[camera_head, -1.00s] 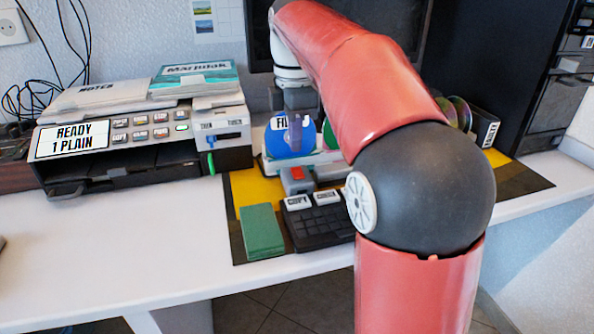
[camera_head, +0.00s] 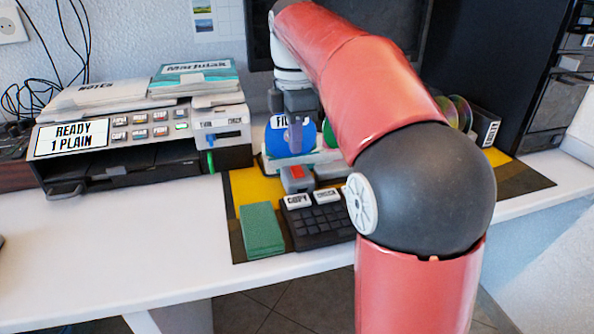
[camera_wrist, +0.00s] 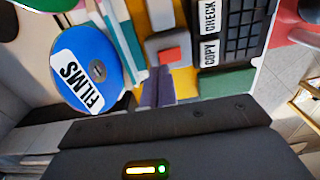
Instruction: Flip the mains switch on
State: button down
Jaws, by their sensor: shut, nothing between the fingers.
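A small grey box with a red rocker (camera_head: 296,172) stands on the mat; it looks like the mains switch, though I can read no label on it. It also shows in the wrist view, where the red rocker (camera_wrist: 171,54) faces the camera. My gripper (camera_head: 295,151) points down above and behind the box, in front of a blue disc. Its purple fingers (camera_wrist: 159,72) are together and empty, with their tips near the box's edge in the wrist view. I cannot tell whether they touch it. The rocker's tilt is too small to read.
A blue FILMS disc (camera_wrist: 90,80) stands close beside the fingers. A black keypad (camera_head: 322,224) with COPY and CHECK keys and a green block (camera_head: 262,229) lie in front. A printer (camera_head: 125,150) reading READY 1 PLAIN stands left. The front left desk is clear.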

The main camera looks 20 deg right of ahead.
aim_at(295, 166)
jog(key=shift+f+b, duration=1.15)
jog(key=shift+f, duration=0.65)
jog(key=shift+r, duration=0.15)
notch_tip(295, 166, up, 5)
jog(key=p, duration=0.5)
jog(key=shift+p, duration=0.3)
jog(key=shift+r+b, duration=0.3)
jog(key=shift+r, duration=0.55)
